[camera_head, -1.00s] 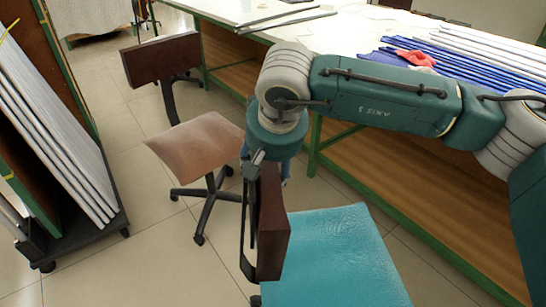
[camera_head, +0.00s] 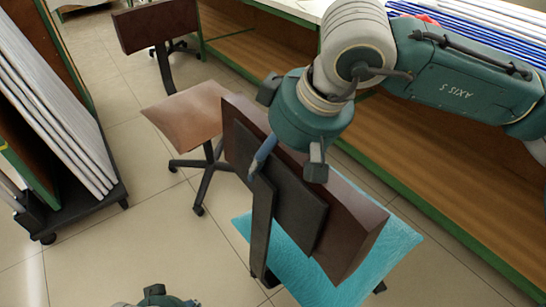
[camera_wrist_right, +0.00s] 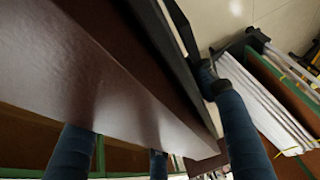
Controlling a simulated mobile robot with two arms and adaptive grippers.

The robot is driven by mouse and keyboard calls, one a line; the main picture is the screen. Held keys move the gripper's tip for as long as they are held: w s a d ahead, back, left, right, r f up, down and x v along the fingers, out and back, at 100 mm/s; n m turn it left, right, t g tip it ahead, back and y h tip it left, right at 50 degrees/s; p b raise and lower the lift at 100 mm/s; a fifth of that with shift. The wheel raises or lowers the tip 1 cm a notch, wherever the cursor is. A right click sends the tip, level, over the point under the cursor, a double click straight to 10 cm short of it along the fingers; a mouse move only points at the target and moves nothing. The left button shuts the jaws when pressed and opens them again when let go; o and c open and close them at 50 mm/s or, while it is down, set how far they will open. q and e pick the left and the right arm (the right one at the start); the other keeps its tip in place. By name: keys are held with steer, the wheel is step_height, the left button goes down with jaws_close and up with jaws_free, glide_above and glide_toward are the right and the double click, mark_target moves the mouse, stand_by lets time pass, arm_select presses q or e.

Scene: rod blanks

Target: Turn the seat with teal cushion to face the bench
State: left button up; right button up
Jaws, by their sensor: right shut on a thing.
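The seat with teal cushion stands by the bench. Its teal cushion (camera_head: 372,250) is partly hidden behind its brown backrest (camera_head: 345,215). The backrest's rear, with a dark plate and upright bar (camera_head: 262,225), faces my head camera, and the cushion lies on its bench side. My right gripper (camera_head: 277,150) is shut on the backrest's upper edge; one blue finger shows on the rear face. In the right wrist view, blue fingers lie on both sides of the backrest (camera_wrist_right: 110,75). A piece of my left arm shows at the bottom edge; its fingers are hidden. The bench (camera_head: 440,180) runs along the right.
Another chair with a tan-brown seat (camera_head: 188,112) stands close behind on the left. A rack with white panels (camera_head: 60,110) stands at the far left. Tiled floor is clear between the rack and the chairs. Blue and white rods (camera_head: 465,30) lie on the bench.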

stand_by(0.3)
steer(key=o, duration=1.7)
steer(key=v, duration=1.2)
